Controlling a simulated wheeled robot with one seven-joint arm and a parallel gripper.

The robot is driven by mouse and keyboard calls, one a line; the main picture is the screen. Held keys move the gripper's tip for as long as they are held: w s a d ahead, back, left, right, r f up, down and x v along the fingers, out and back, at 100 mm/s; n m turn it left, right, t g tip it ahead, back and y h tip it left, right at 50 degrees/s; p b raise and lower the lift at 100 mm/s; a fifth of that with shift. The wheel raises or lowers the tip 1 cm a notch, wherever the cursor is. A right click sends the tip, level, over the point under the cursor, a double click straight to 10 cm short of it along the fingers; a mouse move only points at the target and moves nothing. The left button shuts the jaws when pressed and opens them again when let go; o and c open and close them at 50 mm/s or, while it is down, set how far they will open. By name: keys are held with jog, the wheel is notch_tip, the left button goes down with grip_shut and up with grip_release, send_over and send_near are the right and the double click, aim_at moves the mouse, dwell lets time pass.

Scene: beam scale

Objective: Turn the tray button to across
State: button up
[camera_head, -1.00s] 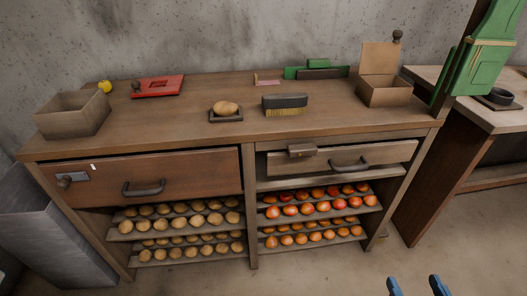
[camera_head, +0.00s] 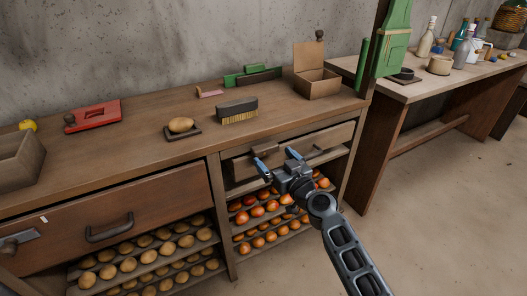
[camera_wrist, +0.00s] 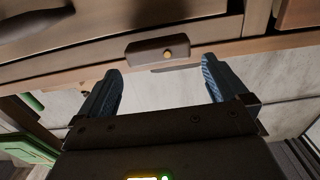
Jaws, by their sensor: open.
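The tray button looks like a small brown wooden block (camera_head: 264,149) at the upper left of the shallow right-hand tray (camera_head: 338,134). In the wrist view the button (camera_wrist: 145,51) has a brass pin near one end, and its long side runs roughly along the rail edge. My gripper (camera_head: 278,162) is in front of the tray, just below and beside the button in the head view. In the wrist view my gripper (camera_wrist: 160,80) has its two blue fingers wide apart with nothing between them. The button lies beyond the fingertips, apart from them.
Shelves of tomatoes (camera_head: 257,212) and potatoes (camera_head: 160,250) lie under the bench. A wide drawer (camera_head: 150,205) is at left. A brush (camera_head: 237,108), a potato (camera_head: 181,125) and an open box (camera_head: 317,82) stand on the bench top. Open floor lies at right.

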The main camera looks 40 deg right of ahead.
aim_at(268, 151)
jog(key=shift+x, duration=2.25)
jog(key=shift+d, duration=0.15)
jog(key=c, duration=0.8)
jog(key=shift+o, duration=0.2)
